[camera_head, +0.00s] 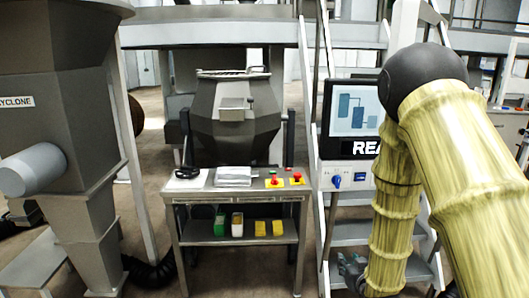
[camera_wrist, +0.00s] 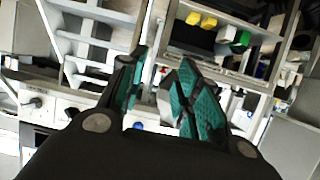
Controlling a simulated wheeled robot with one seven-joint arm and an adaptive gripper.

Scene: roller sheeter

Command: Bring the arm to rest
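My arm is at the right of the head view, a yellow-green jointed limb with a dark round elbow raised high and the forearm hanging down. My gripper (camera_head: 352,272) is low, at the end of that forearm and partly hidden by it, in front of the stairs. In the wrist view my gripper (camera_wrist: 163,75) shows two dark fingers with green pads. They stand apart with a clear gap between them, and nothing is held.
A metal table (camera_head: 242,195) stands in the centre, with yellow-based buttons (camera_head: 285,180) on top and small boxes (camera_head: 237,224) on its lower shelf. A control panel (camera_head: 352,119) and steep stairs (camera_head: 350,232) are near my arm. A grey cyclone (camera_head: 68,130) stands left.

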